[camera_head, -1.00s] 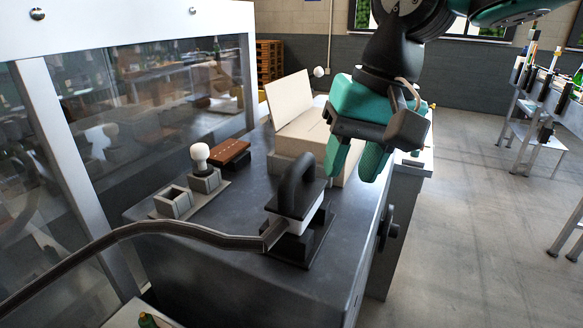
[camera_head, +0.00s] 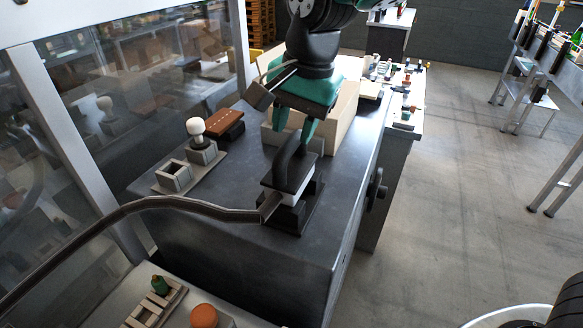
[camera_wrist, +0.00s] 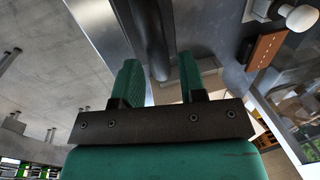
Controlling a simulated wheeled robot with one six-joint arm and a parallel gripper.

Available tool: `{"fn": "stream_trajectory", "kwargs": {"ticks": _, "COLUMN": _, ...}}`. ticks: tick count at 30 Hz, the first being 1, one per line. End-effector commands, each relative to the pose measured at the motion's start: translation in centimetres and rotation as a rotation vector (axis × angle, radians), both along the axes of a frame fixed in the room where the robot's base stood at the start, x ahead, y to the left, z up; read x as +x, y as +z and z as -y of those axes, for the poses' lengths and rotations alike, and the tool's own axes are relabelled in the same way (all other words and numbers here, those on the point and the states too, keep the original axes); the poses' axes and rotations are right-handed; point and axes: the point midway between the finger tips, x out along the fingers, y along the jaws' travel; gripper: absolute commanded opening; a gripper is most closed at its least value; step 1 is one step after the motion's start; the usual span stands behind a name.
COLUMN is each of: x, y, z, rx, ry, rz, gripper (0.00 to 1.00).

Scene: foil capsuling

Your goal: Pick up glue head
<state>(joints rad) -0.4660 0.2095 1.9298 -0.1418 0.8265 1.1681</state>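The glue head (camera_head: 289,172) has a black arched handle over a white block. It sits on a black stand on the dark worktop, and a grey hose (camera_head: 150,204) runs from it to the left. My gripper (camera_head: 296,130) is just above the handle, pointing down, fingers apart and empty. In the wrist view my gripper's green fingers (camera_wrist: 158,78) are spread, with a dark curved bar (camera_wrist: 151,45), seemingly the handle, showing between them. Whether the fingers straddle or touch the handle I cannot tell.
A white-knobbed stamp (camera_head: 195,130) stands in one of two grey holders on the left. A brown block (camera_head: 225,124) lies behind it. A cardboard box (camera_head: 343,117) is behind my gripper. A clear panel (camera_head: 110,110) borders the left. Open floor (camera_head: 450,170) lies to the right.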

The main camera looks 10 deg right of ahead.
Motion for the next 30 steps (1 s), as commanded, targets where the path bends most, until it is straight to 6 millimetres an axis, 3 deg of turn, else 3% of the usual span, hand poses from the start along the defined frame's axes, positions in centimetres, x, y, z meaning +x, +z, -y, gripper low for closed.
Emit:
{"fn": "stream_trajectory", "kwargs": {"ticks": 5, "x": -0.1, "y": -1.3, "z": -0.3, "rx": -0.002, "ry": 0.002, "rz": -0.003, "gripper": 0.38}}
{"fn": "stream_trajectory", "kwargs": {"ticks": 12, "x": -0.1, "y": -4.8, "z": -0.8, "rx": -0.002, "ry": 0.002, "rz": -0.003, "gripper": 0.38}}
{"fn": "stream_trajectory", "kwargs": {"ticks": 21, "x": 0.0, "y": -5.5, "z": -0.9, "rx": 0.001, "ry": 0.002, "rz": 0.001, "gripper": 0.38}}
{"fn": "stream_trajectory", "kwargs": {"ticks": 26, "x": 0.0, "y": -5.5, "z": -0.9, "rx": 0.001, "ry": 0.002, "rz": 0.001, "gripper": 0.01}}
{"fn": "stream_trajectory", "kwargs": {"ticks": 30, "x": 0.0, "y": -5.3, "z": -0.9, "rx": 0.002, "ry": 0.002, "rz": 0.003, "gripper": 0.00}}
